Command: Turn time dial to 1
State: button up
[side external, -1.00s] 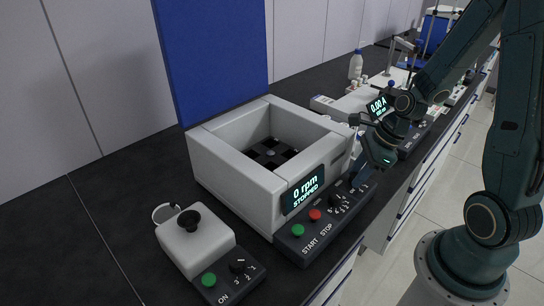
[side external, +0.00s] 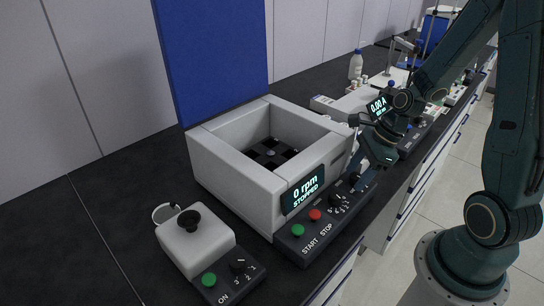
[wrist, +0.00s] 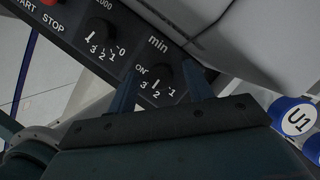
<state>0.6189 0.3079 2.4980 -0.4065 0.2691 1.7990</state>
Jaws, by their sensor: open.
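The time dial (wrist: 163,74) is a black knob marked "min", with ON, 3, 2 and 1 around it in the wrist view. I cannot tell clearly where its pointer stands. My gripper (wrist: 160,90) is open, with one blue finger on each side of this dial; I cannot tell whether either finger touches it. In the side view my gripper (side external: 364,181) is low over the far right end of the centrifuge's control panel (side external: 292,246), by the time dial (side external: 355,179).
A second dial (wrist: 101,32), marked 0 to 3, sits beside the time dial. The red STOP button (side external: 315,214) and green START button (side external: 298,230) are further along the panel. The display (side external: 303,190) reads 0 rpm STOPPED. A small mixer (side external: 196,240) stands at the left.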

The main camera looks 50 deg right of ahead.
jog(key=shift+r, duration=0.1)
jog(key=v, duration=1.3)
jog(key=shift+r, duration=0.3)
jog(key=shift+s+d, duration=0.1)
jog(key=shift+s, duration=0.05)
jog(key=shift+s+m, duration=0.1)
jog(key=shift+m, duration=0.2)
jog(key=shift+x, duration=6.9)
jog(key=shift+c, duration=0.4)
